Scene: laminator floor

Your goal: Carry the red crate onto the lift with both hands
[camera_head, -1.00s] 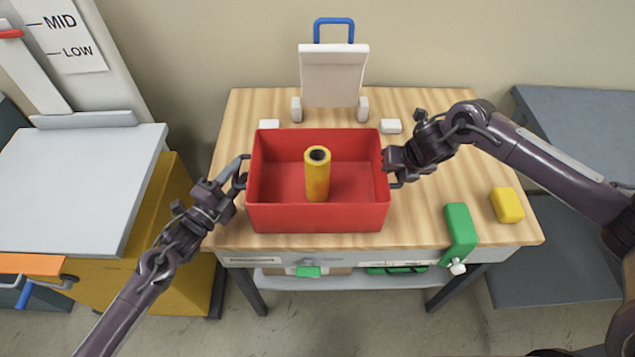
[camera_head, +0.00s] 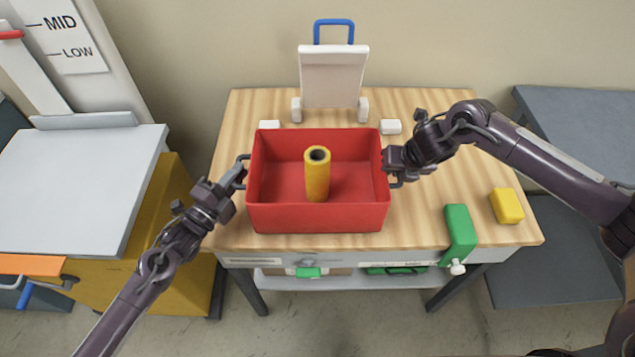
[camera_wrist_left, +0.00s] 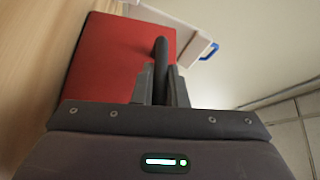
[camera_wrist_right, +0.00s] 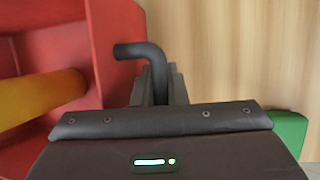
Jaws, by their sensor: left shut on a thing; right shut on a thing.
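The red crate (camera_head: 318,218) sits on the wooden table, with a yellow roll (camera_head: 317,176) standing upright inside it. It has a dark handle on each short side. My left gripper (camera_head: 239,174) is at the crate's left side, shut on the left handle (camera_wrist_left: 161,62). My right gripper (camera_head: 388,168) is at the right side, shut on the right handle (camera_wrist_right: 140,50). The crate also shows in the left wrist view (camera_wrist_left: 115,50) and the right wrist view (camera_wrist_right: 118,40). The lift's grey platform (camera_head: 75,190) is to the left of the table, with a lip at its back edge.
The wooden table (camera_head: 420,225) also holds a white stand with a blue handle (camera_head: 333,75) behind the crate, small white blocks, a green block (camera_head: 459,233) and a yellow block (camera_head: 507,205) at right. The lift platform is bare. An orange bar (camera_head: 30,264) is at its front.

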